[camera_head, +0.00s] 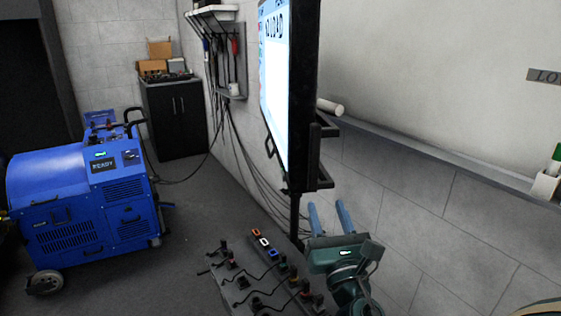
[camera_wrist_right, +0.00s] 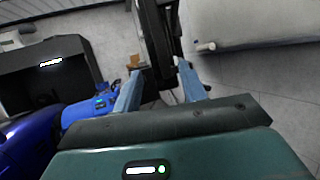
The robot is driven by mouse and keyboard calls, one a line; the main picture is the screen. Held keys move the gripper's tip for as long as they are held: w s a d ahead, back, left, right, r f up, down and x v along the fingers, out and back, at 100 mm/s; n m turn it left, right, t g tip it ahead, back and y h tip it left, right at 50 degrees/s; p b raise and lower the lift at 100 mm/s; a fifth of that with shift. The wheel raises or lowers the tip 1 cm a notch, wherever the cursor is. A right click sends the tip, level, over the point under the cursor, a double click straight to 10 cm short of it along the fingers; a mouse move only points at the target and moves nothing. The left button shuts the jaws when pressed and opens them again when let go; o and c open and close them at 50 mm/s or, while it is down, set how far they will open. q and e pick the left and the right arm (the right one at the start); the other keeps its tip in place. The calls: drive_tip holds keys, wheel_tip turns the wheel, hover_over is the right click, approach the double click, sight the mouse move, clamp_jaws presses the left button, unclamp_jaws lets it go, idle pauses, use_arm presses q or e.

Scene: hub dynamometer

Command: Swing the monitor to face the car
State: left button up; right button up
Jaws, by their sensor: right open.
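The monitor (camera_head: 272,85) is a tall black-framed screen, lit white and blue, seen nearly edge-on in the head view. It has black bracket handles (camera_head: 324,155) on its rear right side. My right gripper (camera_head: 330,217) is open and empty, below and a little right of the monitor's lower edge, with two blue fingers pointing up. In the right wrist view the fingers (camera_wrist_right: 158,90) stand apart, with the dark monitor edge (camera_wrist_right: 157,45) beyond and between them. No contact with the monitor shows. My left gripper is not in view.
A blue wheeled dynamometer unit (camera_head: 85,205) stands at left. A grey panel with several plugs and cables (camera_head: 262,280) lies just left of my right gripper. A black cabinet (camera_head: 178,118) is at the back. A wall ledge (camera_head: 430,155) runs right. Floor between unit and panel is clear.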

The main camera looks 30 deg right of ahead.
sight(315, 166)
drive_tip(key=p+x, duration=0.1)
drive_tip(key=x, duration=0.3)
drive_tip(key=p+x, duration=0.1)
drive_tip(key=x, duration=0.3)
drive_tip(key=p+x, duration=0.2)
drive_tip(key=x, duration=0.2)
drive_tip(key=shift+s+r, duration=0.1)
drive_tip(key=shift+r, duration=0.2)
drive_tip(key=shift+w+d+r, duration=0.15)
drive_tip(key=shift+w+d, duration=0.05)
drive_tip(key=shift+w, duration=0.3)
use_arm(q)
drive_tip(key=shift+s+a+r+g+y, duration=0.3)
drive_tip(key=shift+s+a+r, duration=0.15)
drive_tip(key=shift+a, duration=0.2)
use_arm(e)
drive_tip(key=shift+c, duration=0.4)
clamp_jaws()
